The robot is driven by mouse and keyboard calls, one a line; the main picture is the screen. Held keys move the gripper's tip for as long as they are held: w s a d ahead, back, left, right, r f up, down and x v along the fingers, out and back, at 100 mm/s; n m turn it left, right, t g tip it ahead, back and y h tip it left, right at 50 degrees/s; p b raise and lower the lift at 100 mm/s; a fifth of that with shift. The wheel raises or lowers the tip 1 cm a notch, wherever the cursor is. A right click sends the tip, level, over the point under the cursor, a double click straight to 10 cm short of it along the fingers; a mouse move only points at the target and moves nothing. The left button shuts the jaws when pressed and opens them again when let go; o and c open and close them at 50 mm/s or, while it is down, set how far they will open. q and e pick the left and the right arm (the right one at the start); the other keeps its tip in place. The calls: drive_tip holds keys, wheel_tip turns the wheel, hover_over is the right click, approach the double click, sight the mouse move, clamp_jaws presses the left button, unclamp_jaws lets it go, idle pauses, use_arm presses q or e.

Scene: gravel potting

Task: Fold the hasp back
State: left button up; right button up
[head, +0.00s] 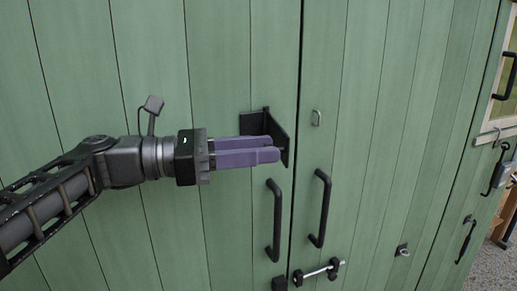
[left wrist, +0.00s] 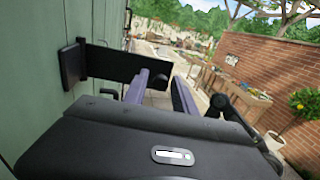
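The black hasp (head: 279,130) is on the left green door, its plate swung out from the door face. The left wrist view shows the hasp plate (left wrist: 112,64) sticking out from its hinge leaf (left wrist: 72,63). The metal staple (head: 316,117) on the right door is bare. My left gripper (head: 262,149), with purple fingers, is beside the hasp on its left. In the left wrist view the fingers (left wrist: 160,80) are apart, with the plate's free end just past their tips. Whether they touch it is unclear. My right gripper is out of view.
Two black pull handles (head: 275,220) (head: 322,208) flank the door seam below the hasp. Hooks and another handle (head: 466,240) are at the right. The door face above the gripper is clear.

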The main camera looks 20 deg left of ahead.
use_arm(q)
drive_tip(key=shift+o, duration=0.9)
drive_tip(key=b+v, duration=0.1)
drive_tip(key=v, duration=0.6)
drive_tip(key=shift+s+a, duration=0.25)
drive_tip(key=shift+a, duration=0.1)
